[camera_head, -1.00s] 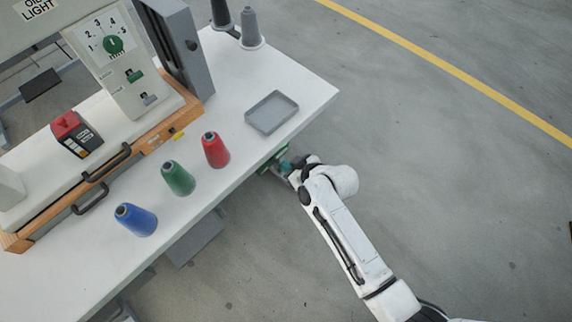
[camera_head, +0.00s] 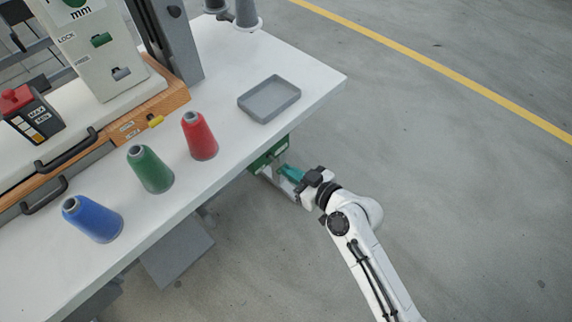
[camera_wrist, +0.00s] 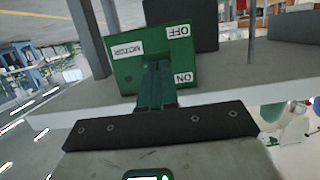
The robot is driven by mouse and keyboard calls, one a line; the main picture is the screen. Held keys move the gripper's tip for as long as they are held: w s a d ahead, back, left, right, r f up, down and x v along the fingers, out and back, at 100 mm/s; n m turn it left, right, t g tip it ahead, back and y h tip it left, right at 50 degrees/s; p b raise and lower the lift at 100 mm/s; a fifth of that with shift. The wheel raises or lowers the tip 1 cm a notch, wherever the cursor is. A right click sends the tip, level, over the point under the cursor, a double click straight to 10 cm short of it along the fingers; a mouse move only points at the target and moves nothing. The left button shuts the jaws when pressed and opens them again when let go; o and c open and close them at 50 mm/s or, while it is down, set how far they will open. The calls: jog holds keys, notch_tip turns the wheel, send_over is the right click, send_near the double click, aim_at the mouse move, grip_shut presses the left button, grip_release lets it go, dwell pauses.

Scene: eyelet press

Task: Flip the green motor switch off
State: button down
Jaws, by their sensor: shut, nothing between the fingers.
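The green motor switch box (camera_head: 268,156) hangs under the table's near right edge in the head view. In the wrist view the box (camera_wrist: 190,72) fills the upper middle, with white labels MOTOR, OFF and ON seen upside down. OFF is at the upper right of its face, ON at the lower right. My gripper (camera_head: 283,169) has teal fingers, shut and empty, pointing at the box's face. In the wrist view my fingers (camera_wrist: 158,66) overlap the face left of the ON label. They hide the middle of the face, so I cannot tell the switch's position or whether they touch it.
The white table (camera_head: 225,122) overhangs the box. On it stand a grey tray (camera_head: 270,97), a red cone (camera_head: 200,140), a green cone (camera_head: 150,170) and a blue cone (camera_head: 93,220). The press (camera_head: 90,50) is at the left. The floor on the right is clear.

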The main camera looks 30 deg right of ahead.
jog(key=shift+f+b, duration=0.35)
jog(key=shift+b, duration=0.1)
dwell(0.5)
